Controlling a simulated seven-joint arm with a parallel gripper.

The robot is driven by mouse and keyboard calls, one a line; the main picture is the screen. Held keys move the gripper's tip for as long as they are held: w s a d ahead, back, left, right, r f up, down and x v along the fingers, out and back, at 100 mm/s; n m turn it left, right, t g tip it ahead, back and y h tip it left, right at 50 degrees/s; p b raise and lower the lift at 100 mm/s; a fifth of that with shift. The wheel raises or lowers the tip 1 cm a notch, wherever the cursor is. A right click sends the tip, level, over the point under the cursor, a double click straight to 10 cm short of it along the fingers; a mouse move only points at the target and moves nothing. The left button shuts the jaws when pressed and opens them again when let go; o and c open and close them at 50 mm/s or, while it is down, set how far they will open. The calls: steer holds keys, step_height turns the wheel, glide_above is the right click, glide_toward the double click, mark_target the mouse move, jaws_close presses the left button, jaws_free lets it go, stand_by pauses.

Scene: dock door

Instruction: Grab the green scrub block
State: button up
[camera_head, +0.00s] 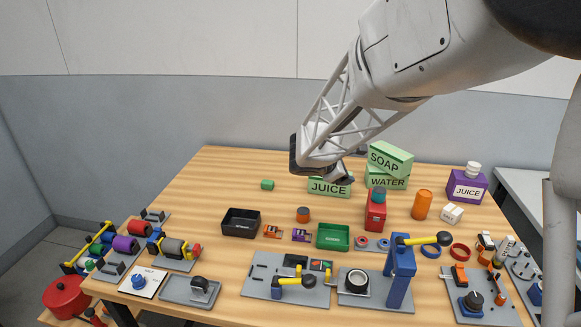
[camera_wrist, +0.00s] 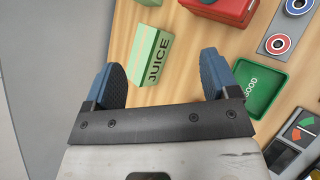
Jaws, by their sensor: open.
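A small plain green block (camera_head: 267,185), which looks like the scrub block, lies on the far left part of the table in the head view. My gripper (camera_head: 322,172) is to its right, over the far part of the table near the green JUICE box (camera_head: 329,187). The wrist view shows my gripper (camera_wrist: 163,78) open, with its blue fingers apart and nothing held. The JUICE box (camera_wrist: 150,57) shows between and beyond the fingers there. I do not see the small green block in the wrist view.
A green SOAP box (camera_head: 391,158) rests tilted on a green WATER box (camera_head: 387,178) at the back. A black tray (camera_head: 241,223) and green tray (camera_head: 333,237) sit nearer. The table left of the green block is clear.

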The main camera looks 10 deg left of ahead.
steer(key=w+a+f+n+t+y, duration=0.1)
steer(key=w+a+f+n+t, duration=0.1)
steer(key=w+a+f+n, duration=0.35)
steer(key=w+a+f+n+t+y, duration=0.1)
steer(key=w+a+f+n, duration=0.1)
steer(key=a, duration=0.6)
steer(key=n+t+y, duration=0.1)
steer(key=n+y, duration=0.3)
steer(key=n, duration=0.3)
glide_toward(268, 181)
steer(key=shift+w+a+f+m, duration=0.3)
steer(key=shift+w+f, duration=0.2)
steer(key=shift+w, duration=0.3)
steer(key=shift+x, duration=1.3)
steer(key=shift+d, duration=0.1)
steer(key=shift+x, duration=2.6)
steer(key=shift+d+r, duration=0.15)
steer(key=shift+d, duration=0.05)
steer(key=shift+c, duration=0.2)
steer(key=c, duration=1)
